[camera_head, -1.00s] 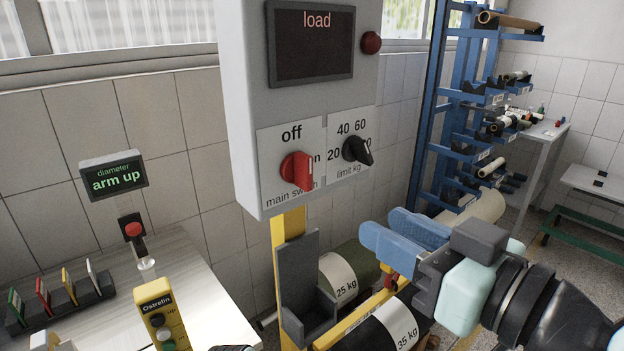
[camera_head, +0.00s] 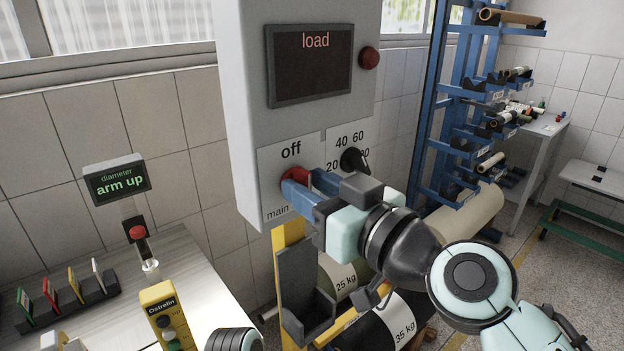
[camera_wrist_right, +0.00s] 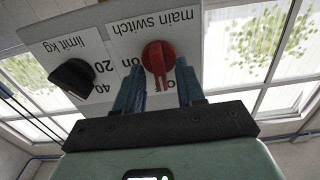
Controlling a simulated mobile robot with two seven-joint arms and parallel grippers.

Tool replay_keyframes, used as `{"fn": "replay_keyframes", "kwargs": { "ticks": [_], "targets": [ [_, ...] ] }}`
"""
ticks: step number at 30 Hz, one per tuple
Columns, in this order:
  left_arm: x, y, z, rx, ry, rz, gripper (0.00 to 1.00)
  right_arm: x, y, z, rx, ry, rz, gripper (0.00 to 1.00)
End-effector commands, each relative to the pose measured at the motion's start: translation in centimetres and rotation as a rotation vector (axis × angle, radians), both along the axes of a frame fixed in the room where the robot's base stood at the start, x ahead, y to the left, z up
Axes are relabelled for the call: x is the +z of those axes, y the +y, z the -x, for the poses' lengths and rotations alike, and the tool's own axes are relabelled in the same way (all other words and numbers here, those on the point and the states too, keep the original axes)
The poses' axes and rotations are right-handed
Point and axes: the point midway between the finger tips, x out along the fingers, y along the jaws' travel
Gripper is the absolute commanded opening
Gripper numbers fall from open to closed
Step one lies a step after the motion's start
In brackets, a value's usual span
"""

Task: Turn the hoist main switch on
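The main switch is a red rotary knob (camera_head: 294,178) on the grey hoist box (camera_head: 238,130), below the word "off". It is mostly hidden behind my right gripper (camera_head: 309,181) in the head view. In the right wrist view the knob (camera_wrist_right: 158,58) shows clearly, its grip bar roughly upright in the picture, running away from the "main switch" label. My right gripper (camera_wrist_right: 159,80) is open, with its blue fingers on either side of the knob at the tips. A gap shows between knob and fingers; contact cannot be told. My left gripper is not in view.
The black limit knob (camera_head: 353,160) sits right of the switch, close to my right gripper. A dark load display (camera_head: 310,65) and a red button or lamp (camera_head: 369,59) are above. A yellow pendant (camera_head: 168,318) stands at lower left. A blue roll rack (camera_head: 455,110) is behind.

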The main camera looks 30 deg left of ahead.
Motion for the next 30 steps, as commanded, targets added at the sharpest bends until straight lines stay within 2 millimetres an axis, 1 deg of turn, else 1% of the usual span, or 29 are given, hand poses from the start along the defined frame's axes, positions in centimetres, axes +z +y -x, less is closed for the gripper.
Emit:
{"fn": "replay_keyframes", "kwargs": {
  "ticks": [9, 11, 12, 13, 23, 30],
  "targets": [
    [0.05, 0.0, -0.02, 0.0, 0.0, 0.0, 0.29, -0.05, 0.24, -0.12, -0.001, 0.0, 0.0, 0.38],
    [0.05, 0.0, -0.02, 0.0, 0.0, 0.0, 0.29, -0.05, 0.24, -0.12, -0.001, 0.0, 0.0, 0.19],
    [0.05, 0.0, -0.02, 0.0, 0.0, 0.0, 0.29, -0.05, 0.23, -0.12, -0.001, 0.0, 0.0, 0.06],
    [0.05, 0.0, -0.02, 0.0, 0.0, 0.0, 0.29, -0.05, 0.23, -0.12, -0.001, 0.0, 0.0, 0.0],
    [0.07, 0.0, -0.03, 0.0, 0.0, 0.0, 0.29, -0.05, 0.2, -0.14, -0.001, 0.017, -0.007, 0.0],
    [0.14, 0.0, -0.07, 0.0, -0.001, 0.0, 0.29, -0.07, 0.14, -0.26, -0.002, 0.116, -0.047, 0.0]
  ]
}}
